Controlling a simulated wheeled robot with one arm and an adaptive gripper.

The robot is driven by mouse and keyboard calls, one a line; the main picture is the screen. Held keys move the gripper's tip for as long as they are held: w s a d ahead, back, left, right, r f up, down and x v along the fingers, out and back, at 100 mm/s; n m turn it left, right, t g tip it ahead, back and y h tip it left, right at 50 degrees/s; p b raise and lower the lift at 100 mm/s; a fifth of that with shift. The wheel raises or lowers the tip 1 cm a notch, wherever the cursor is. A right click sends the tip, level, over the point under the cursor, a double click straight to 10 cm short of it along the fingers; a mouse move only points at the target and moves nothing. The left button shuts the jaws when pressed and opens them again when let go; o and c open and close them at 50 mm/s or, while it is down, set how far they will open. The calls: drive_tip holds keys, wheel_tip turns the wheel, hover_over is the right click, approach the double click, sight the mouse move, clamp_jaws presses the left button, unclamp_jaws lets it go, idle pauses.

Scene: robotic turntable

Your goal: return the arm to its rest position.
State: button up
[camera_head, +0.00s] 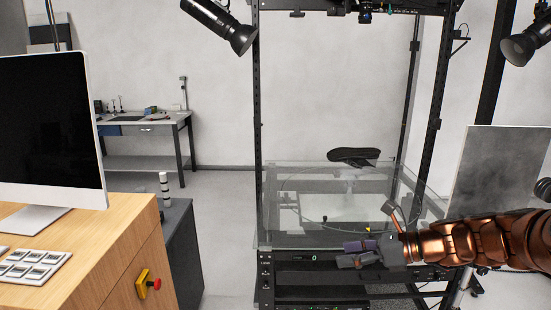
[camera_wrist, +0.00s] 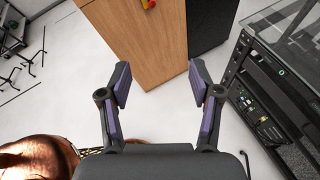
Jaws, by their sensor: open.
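My copper-coloured arm comes in from the right in the head view. My gripper (camera_head: 352,254) points left in front of the glass-walled turntable frame (camera_head: 258,180). In the wrist view my gripper (camera_wrist: 160,82) shows two dark fingers with purple pads spread wide apart. Nothing is between them. A dark shoe-like object (camera_head: 354,155) sits above the turntable's clear platform, behind my gripper and apart from it.
A wooden cabinet (camera_head: 130,262) with a monitor (camera_head: 50,125) and a red button (camera_head: 155,284) stands at left. A dark grey cabinet (camera_head: 178,250) stands beside it. A workbench (camera_head: 150,125) is at the back. A grey panel (camera_head: 495,170) is at right. Floor (camera_head: 222,240) is clear between cabinet and frame.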

drive_tip(key=s+a+f+n+g+h, duration=0.2)
drive_tip(key=s+a+n+g+h, duration=0.15)
drive_tip(key=s+n, duration=0.45)
drive_tip(key=s+a+f+n+g+h, duration=0.2)
drive_tip(key=s+a+n, duration=0.3)
drive_tip(key=s, duration=0.6)
drive_tip(key=s+d+f+n+h, duration=0.2)
drive_tip(key=s+d+n+h, duration=0.1)
drive_tip(key=s, duration=0.4)
drive_tip(key=s+d+f+n+g+h, duration=0.1)
drive_tip(key=s+d+f+n+h, duration=0.1)
drive_tip(key=s+d+n, duration=0.4)
drive_tip(key=shift+s+n+h, duration=0.85)
drive_tip(key=shift+s+n, duration=0.2)
drive_tip(key=shift+n, duration=0.05)
drive_tip(key=shift+g, duration=0.25)
